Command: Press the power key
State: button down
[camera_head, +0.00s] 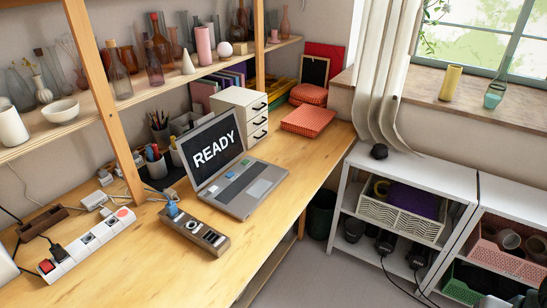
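An open grey laptop (240,205) stands on the wooden desk, and its screen (212,148) reads READY in white on black. No power mark is readable, so I cannot tell which is the power key. In front of it lies a brown panel (207,240) with a blue knob (172,209) and several small controls. A white power strip (104,233) with a red switch (47,266) lies to the left. My gripper is not in view.
The front and right of the desk (300,165) are mostly clear. A wooden shelf post (122,155) stands left of the laptop, and pen cups (155,165) stand behind it. Glass bottles fill the shelf above. A white shelf unit (420,172) stands at right.

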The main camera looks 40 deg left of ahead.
aim_at(214, 188)
jog(key=u, duration=0.3)
jog(key=i, duration=1.3)
jog(key=u, duration=1.55)
jog(key=i, duration=0.7)
jog(key=u, duration=0.7)
